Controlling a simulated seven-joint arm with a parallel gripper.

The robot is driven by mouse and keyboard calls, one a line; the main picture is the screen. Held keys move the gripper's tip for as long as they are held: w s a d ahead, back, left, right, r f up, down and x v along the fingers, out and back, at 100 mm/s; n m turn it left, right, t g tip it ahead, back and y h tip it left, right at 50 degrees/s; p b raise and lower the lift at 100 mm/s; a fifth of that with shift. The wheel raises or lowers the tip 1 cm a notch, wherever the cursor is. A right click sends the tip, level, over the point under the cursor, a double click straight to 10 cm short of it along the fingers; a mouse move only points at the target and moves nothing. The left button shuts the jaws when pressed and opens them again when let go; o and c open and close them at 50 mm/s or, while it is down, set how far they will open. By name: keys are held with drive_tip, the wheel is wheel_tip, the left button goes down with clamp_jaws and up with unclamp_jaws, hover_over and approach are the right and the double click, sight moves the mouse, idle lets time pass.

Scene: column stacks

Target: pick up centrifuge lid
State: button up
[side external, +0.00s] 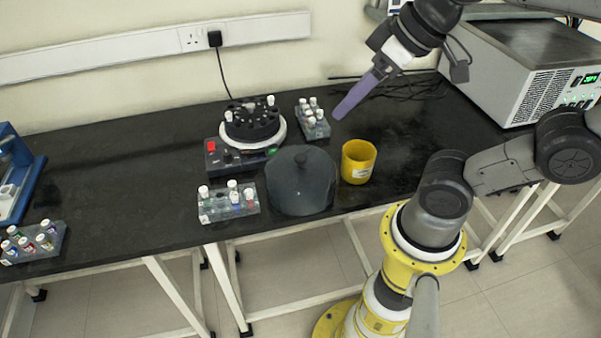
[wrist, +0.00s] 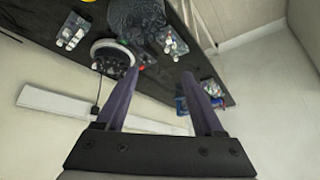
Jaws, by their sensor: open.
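The centrifuge lid (side external: 300,182), a dark, see-through dome with a small knob on top, sits on the black bench near its front edge. In the wrist view the lid (wrist: 136,14) shows at the top, cut by the frame edge. The centrifuge (side external: 252,124) stands uncovered behind and left of the lid, with its black rotor holding white-capped tubes. It also shows in the wrist view (wrist: 112,58). My gripper (side external: 339,113) is above the bench, behind and right of the lid and apart from it. Its purple fingers are spread with nothing between them in the wrist view (wrist: 160,72).
A yellow cup (side external: 358,162) stands right of the lid. One tube rack (side external: 229,202) is left of the lid and another (side external: 313,122) is behind it. A third rack (side external: 34,243) is far left. A large grey machine (side external: 520,70) is at right. The bench left of the centrifuge is clear.

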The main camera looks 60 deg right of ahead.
drive_tip(key=w+a+r+t+y, duration=0.2)
drive_tip(key=w+a+t+y, duration=0.2)
drive_tip(key=w+a, duration=0.5)
drive_tip(key=m+t+h, duration=0.4)
drive_tip(key=m+h, duration=0.3)
drive_tip(key=h, duration=0.8)
hover_over(298, 155)
drive_tip(key=d+v, duration=0.1)
drive_tip(key=v, duration=0.4)
wheel_tip(298, 155, down, 2)
drive_tip(key=f, duration=2.4)
drive_tip(key=shift+s+a, duration=0.2)
drive_tip(key=shift+a, duration=0.15)
drive_tip(key=shift+x, duration=3.7)
drive_tip(key=shift+a, duration=0.1)
clamp_jaws()
